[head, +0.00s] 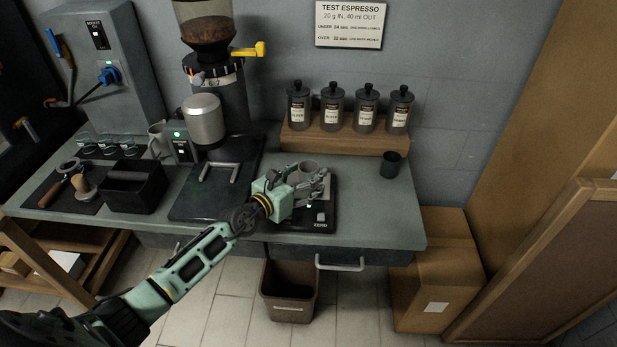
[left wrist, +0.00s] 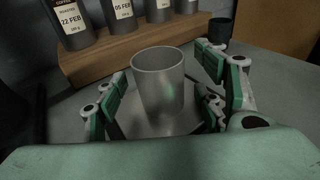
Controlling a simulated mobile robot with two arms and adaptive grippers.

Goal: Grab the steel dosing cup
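The steel dosing cup (left wrist: 158,88) is a plain grey metal cup with an open top. It stands upright on the black scale (head: 318,222), on the grey counter. My left gripper (head: 316,187) is at the cup (head: 307,167), with its fingers spread to either side. In the left wrist view the gripper (left wrist: 165,95) is open around the cup, with a small gap at the left and a wider one at the right. My fingers hide part of the cup in the head view. My right gripper is not in view.
A wooden shelf (head: 345,142) with several labelled canisters stands behind the cup. A dark cup (head: 390,165) stands to the right. The grinder (head: 215,100) and a black knock box (head: 133,190) are to the left. The counter's right end (head: 385,225) is clear.

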